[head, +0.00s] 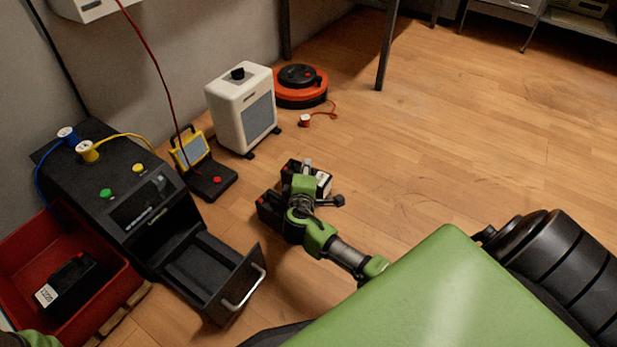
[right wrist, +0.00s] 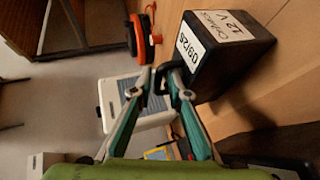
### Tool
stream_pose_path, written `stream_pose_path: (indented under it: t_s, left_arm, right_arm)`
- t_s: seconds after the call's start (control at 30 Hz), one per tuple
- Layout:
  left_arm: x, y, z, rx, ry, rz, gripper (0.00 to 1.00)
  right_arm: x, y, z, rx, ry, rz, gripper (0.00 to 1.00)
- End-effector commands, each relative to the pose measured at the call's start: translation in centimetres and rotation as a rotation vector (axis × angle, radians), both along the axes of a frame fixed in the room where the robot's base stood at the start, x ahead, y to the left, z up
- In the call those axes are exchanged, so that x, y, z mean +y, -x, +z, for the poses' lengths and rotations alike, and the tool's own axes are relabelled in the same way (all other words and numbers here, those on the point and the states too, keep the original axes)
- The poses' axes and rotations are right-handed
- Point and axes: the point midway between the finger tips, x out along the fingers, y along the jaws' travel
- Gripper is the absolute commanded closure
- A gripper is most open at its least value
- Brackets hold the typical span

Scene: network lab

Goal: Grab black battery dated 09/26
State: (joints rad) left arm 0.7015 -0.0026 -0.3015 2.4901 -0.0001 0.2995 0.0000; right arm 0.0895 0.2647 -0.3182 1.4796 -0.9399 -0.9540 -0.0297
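In the right wrist view a black battery (right wrist: 225,55) has white labels, one reading 12 V, the other a date that looks like 09/26, its last digit unclear. Another black battery (head: 66,287) with a white label lies in the red crate (head: 118,294).
A black unit (head: 128,195) with an open drawer (head: 237,290) stands at left. A yellow-framed device (head: 191,149), a white heater (head: 240,108) and an orange-black round machine (head: 300,86) stand behind. Floor at right is clear.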

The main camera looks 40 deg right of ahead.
Motion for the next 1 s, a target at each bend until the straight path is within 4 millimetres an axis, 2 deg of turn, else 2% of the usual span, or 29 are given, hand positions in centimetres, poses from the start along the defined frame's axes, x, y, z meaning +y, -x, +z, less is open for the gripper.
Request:
stream_pose_path:
  t_s: [0.1, 0.17, 0.2, 0.73, 0.87, 1.0]
  left_arm:
    - [0.1, 0.2, 0.0, -0.003, 0.001, -0.001, 0.39]
    - [0.1, 0.3, 0.0, -0.006, 0.002, 0.0, 0.39]
    - [0.1, 0.4, 0.0, -0.009, 0.002, -0.001, 0.39]
    - [0.2, 0.7, 0.3, -0.011, 0.002, 0.001, 0.39]
    - [0.1, 0.5, 1.1, -0.008, 0.0, 0.002, 0.39]
    - [0.1, 0.2, 2.6, -0.004, -0.001, 0.003, 0.39]
  right_arm:
    - [0.0, 0.0, 0.0, 0.0, 0.0, 0.0, 0.84]
    - [0.0, 0.0, 0.0, 0.0, 0.0, 0.001, 0.99]
    - [0.0, 0.0, 0.0, 0.0, 0.0, 0.0, 1.0]
    - [-0.1, -0.1, 0.8, -0.003, 0.005, 0.0, 1.0]
    - [-0.1, -0.1, 1.8, -0.004, 0.004, 0.001, 1.0]
    - [0.0, -0.2, 3.8, -0.007, 0.002, 0.001, 1.0]
